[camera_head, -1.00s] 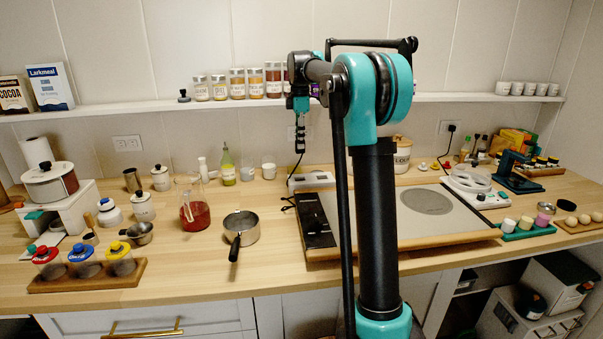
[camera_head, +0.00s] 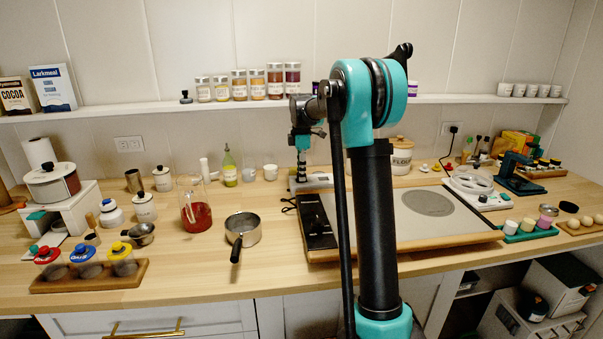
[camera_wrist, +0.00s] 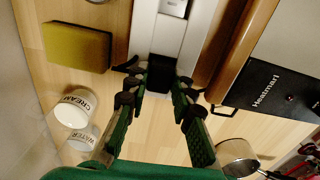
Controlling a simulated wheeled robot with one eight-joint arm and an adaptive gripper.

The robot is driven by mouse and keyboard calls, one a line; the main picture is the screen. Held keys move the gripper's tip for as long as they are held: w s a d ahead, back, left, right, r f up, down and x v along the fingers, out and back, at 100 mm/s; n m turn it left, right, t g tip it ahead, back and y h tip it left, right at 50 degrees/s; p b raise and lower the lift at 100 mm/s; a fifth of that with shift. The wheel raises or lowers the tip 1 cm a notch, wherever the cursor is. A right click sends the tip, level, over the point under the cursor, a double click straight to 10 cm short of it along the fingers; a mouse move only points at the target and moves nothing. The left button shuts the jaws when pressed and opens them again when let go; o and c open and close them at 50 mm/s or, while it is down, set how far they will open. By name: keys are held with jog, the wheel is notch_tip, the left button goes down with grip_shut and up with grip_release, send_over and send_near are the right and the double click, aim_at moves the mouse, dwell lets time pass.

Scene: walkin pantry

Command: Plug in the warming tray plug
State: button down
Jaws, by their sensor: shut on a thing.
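My gripper (camera_wrist: 157,88) is shut on a black plug (camera_wrist: 160,72) in the wrist view. The plug lies over the light grey and white power strip (camera_wrist: 172,27); I cannot tell whether it touches a socket. In the head view my gripper (camera_head: 302,172) points down at the same strip (camera_head: 318,181), behind the left end of the warming tray (camera_head: 455,239). The tray's black panel, marked Heatmart (camera_wrist: 262,92), is at right in the wrist view. The plug is too small to make out in the head view.
A yellow sponge (camera_wrist: 77,47), a cream cup (camera_wrist: 75,108) and a water cup (camera_wrist: 84,138) stand left of the strip in the wrist view. A saucepan (camera_head: 243,227) sits left of the tray. The spice shelf (camera_head: 150,107) runs above the counter.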

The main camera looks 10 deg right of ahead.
jog(key=shift+f, duration=0.1)
jog(key=c, duration=1.3)
grip_release()
notch_tip(320, 180, up, 12)
